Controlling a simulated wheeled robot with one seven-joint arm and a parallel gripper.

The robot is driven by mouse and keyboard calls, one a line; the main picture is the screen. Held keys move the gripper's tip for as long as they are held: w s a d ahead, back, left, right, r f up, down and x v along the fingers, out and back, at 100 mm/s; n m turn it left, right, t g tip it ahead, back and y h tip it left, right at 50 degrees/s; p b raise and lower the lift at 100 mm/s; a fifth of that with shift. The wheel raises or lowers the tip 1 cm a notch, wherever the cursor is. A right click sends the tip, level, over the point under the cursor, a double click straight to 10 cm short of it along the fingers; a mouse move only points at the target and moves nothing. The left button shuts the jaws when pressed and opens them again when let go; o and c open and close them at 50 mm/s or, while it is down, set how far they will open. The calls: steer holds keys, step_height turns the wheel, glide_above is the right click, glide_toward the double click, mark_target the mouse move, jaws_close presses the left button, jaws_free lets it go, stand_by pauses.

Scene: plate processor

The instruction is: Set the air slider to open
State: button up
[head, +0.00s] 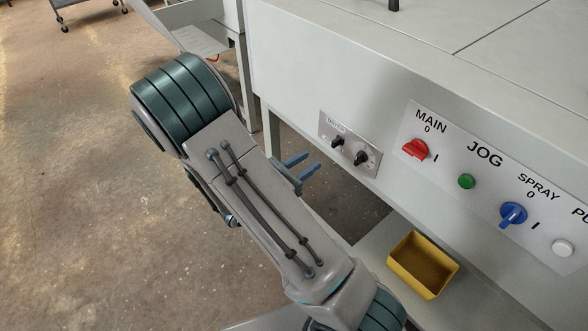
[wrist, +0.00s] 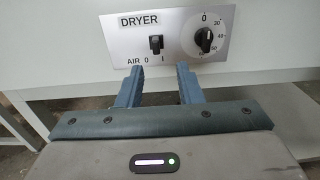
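The air slider is a small black knob (wrist: 156,43) on the dryer panel (wrist: 120,50), above the printed words AIR 0 I. It stands between the 0 and I marks; I cannot tell its exact setting. In the head view the slider (head: 337,141) is the left one of two black controls on the panel. My gripper (wrist: 158,72) is open and empty, its two blue fingers apart. Its fingertips point at the panel, just below the slider and apart from it. In the head view my gripper (head: 304,164) is left of the panel.
A round black timer dial (wrist: 205,39) sits right of the slider. Farther right are a red main switch (head: 415,149), a green jog button (head: 466,181) and a blue spray switch (head: 513,213). A yellow bin (head: 423,265) stands below. Open floor lies to the left.

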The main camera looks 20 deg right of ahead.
steer(key=shift+v, duration=2.1)
